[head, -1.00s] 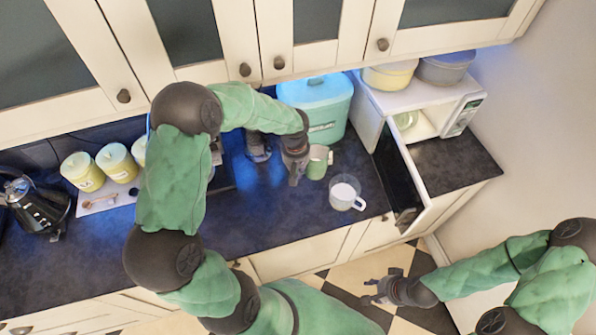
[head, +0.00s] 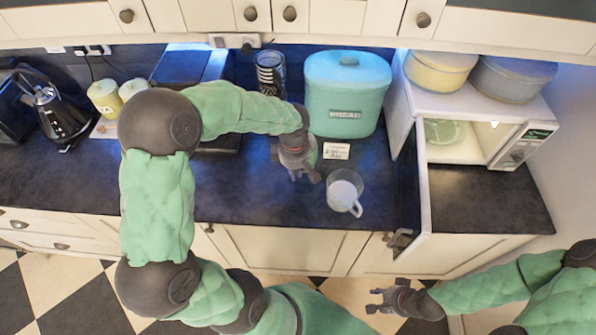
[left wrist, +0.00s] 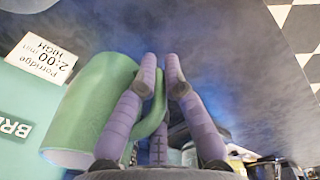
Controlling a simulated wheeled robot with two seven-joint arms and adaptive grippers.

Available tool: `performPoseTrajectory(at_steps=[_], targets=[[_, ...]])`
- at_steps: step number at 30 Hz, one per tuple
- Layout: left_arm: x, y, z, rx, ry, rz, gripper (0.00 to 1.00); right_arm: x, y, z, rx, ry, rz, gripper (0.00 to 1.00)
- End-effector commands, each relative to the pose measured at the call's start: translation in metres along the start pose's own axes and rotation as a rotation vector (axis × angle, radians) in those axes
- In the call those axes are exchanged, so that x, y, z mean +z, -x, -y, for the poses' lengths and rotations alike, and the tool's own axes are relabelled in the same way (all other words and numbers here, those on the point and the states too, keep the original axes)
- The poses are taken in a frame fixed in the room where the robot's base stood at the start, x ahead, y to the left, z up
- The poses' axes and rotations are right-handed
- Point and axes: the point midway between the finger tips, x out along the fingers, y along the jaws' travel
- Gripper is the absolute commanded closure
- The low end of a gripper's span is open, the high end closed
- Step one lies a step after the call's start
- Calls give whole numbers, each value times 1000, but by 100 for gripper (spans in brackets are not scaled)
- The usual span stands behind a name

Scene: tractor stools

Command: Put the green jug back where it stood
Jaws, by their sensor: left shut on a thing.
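The green jug shows large in the left wrist view (left wrist: 85,110), with its handle between my left fingers (left wrist: 161,75). In the head view my left gripper (head: 305,176) is over the counter, in front of the bread bin, and hides most of the jug; only a green sliver (head: 313,150) shows. The left gripper is shut on the jug's handle. I cannot tell whether the jug touches the counter. My right gripper (head: 374,300) is empty, fingers apart, low over the floor in front of the cabinets.
A clear measuring cup (head: 344,192) with white contents stands right of my left gripper. A porridge note (head: 336,151) lies by the teal bread bin (head: 345,95). The microwave (head: 460,125) has its door (head: 423,190) open across the counter's right part. Dark counter is free in front.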

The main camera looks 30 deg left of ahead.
Motion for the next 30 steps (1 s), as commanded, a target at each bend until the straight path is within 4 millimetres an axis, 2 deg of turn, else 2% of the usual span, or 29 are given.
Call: performPoseTrajectory(at_steps=[14,30], targets=[[0,0,-1,5,1,0,100,0,-5,-2,0,0,0,60],[0,-50,1,2,0,0,100,-2,-47,-17,0,0,0,60]])
